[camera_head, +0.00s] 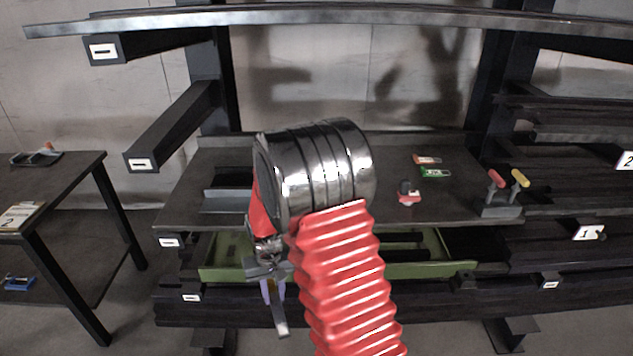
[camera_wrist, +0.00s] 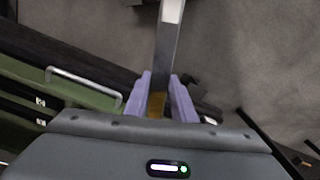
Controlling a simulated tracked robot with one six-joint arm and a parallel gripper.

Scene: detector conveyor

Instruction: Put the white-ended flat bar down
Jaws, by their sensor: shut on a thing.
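My gripper (camera_head: 273,292) hangs below my arm in front of the dark bench. Its two purple fingers also show in the wrist view (camera_wrist: 160,82). They are shut on the flat bar (camera_wrist: 168,45), which is grey with a white end pointing away from the gripper. A brownish part of the bar lies between the fingers. The bar appears to be held in the air, in front of the open green drawer.
The bench top (camera_head: 385,205) is partly clear, with a red-and-dark item (camera_head: 408,194), an orange item (camera_head: 427,160) and a green item (camera_head: 435,173). A stand (camera_head: 500,208) with red and yellow handles is at right. The green drawer (camera_head: 410,270) sits below. A dark table (camera_head: 60,188) stands at left.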

